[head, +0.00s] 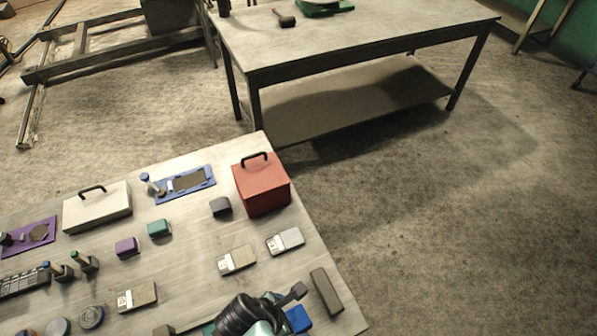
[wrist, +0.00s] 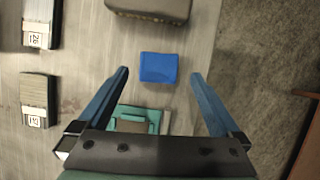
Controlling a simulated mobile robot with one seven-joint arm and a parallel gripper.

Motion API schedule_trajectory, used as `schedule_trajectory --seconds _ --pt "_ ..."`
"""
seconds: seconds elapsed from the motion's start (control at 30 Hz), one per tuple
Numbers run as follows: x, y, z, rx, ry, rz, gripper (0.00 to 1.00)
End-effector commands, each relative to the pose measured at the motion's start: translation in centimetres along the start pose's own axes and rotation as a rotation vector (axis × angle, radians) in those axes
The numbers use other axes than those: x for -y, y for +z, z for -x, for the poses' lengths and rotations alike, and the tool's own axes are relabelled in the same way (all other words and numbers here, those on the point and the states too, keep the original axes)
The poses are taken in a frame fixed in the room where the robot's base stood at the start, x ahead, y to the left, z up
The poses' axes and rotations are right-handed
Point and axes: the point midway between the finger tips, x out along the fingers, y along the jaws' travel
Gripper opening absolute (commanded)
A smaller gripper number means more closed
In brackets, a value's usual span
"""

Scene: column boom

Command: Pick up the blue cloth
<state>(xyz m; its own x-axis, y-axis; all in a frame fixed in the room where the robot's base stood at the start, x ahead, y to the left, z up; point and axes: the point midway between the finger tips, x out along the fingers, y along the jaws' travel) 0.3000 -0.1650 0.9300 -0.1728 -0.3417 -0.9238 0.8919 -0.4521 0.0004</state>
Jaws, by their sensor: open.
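The blue cloth (wrist: 158,67) is a small folded, block-like piece lying on the grey table top. In the wrist view it sits between and slightly beyond the fingertips of my gripper (wrist: 160,75). The gripper is open, with a gap on both sides of the cloth and nothing held. How high the fingers are above the cloth, I cannot tell. In the head view the cloth (head: 298,319) shows near the bottom edge, partly hidden by my arm.
A dark grey block (head: 326,292) lies beside the cloth, near the table's right edge. A teal object (wrist: 135,118) lies close to my gripper. Two grey-and-white labelled packs (head: 285,241) (head: 237,260) and a red box (head: 262,184) stand farther back. Open floor lies to the right.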

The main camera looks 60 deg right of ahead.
Motion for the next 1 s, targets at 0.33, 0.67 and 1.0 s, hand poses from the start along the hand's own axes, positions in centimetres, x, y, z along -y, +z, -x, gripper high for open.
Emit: schedule_trajectory --seconds 0.33,0.67,1.0 --pt "-0.1 -0.5 -3.9 0.0 -0.002 -0.001 1.0" --pt "-0.1 -0.5 -4.3 0.0 0.0 -0.001 0.96" --pt "-0.1 -0.5 -4.3 0.0 0.0 0.0 0.35"
